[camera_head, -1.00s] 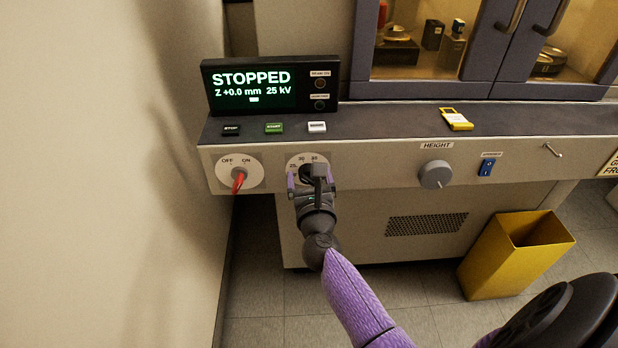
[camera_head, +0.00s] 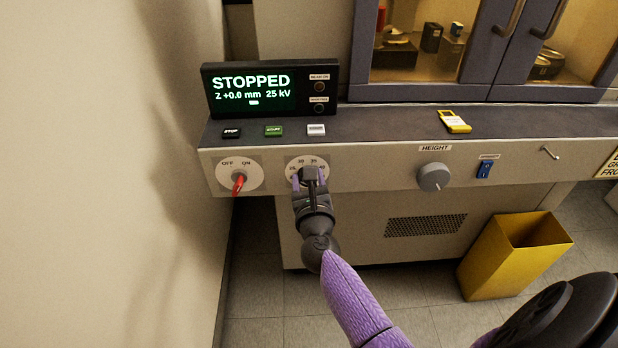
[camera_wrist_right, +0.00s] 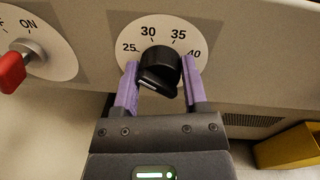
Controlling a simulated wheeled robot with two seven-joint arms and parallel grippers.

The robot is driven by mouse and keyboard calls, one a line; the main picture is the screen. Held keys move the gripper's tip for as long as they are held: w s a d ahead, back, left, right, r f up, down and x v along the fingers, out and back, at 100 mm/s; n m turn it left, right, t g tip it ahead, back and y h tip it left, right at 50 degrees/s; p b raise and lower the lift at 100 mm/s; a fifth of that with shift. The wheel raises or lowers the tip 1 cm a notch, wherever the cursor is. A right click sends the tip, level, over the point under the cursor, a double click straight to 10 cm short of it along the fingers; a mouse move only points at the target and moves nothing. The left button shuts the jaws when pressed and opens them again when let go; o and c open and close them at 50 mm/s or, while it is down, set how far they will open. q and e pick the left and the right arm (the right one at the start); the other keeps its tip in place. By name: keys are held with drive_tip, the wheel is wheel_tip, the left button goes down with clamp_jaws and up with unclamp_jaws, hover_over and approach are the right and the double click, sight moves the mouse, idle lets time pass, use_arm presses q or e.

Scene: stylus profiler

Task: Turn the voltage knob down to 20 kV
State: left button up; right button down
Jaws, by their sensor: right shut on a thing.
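The voltage knob (camera_wrist_right: 159,69) is black and sits on a round white dial (camera_wrist_right: 150,32) marked 25, 30, 35 and 40 in the right wrist view. My right gripper (camera_wrist_right: 158,85) has its purple fingers on either side of the knob and is shut on it. In the head view the gripper (camera_head: 310,182) covers most of the knob, and the white dial (camera_head: 297,164) shows around it. The display (camera_head: 252,90) reads STOPPED, Z +0.0 mm, 25 kV. My left gripper is not in view.
The red OFF/ON switch (camera_head: 239,182) is close on the left of the dial. The HEIGHT knob (camera_head: 433,177) and a blue switch (camera_head: 485,168) are to the right. A yellow bin (camera_head: 515,255) stands on the floor. Black, green and white buttons line the ledge above.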

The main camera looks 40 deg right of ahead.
drive_tip(key=n+p, duration=0.1)
drive_tip(key=n, duration=0.1)
drive_tip(key=shift+r+n, duration=0.15)
drive_tip(key=shift+n, duration=0.15)
drive_tip(key=n+p, duration=0.2)
drive_tip(key=n, duration=0.1)
drive_tip(key=shift+w+a+n, duration=0.1)
drive_tip(key=shift+n, duration=0.2)
drive_tip(key=shift+n+g+p, duration=0.3)
drive_tip(key=shift+n+p, duration=0.1)
drive_tip(key=shift+n, duration=0.7)
drive_tip(key=shift+a+f+n+p, duration=0.1)
drive_tip(key=shift+n+p, duration=0.1)
drive_tip(key=shift+n, duration=0.3)
drive_tip(key=shift+f+n+p, duration=0.1)
drive_tip(key=shift+n+p, duration=0.05)
drive_tip(key=shift+n, duration=0.35)
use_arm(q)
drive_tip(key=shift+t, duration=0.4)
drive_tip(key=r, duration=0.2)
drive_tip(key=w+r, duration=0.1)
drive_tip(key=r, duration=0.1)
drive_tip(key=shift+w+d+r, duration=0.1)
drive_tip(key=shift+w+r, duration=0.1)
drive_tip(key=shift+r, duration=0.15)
use_arm(e)
drive_tip(key=shift+n, duration=0.3)
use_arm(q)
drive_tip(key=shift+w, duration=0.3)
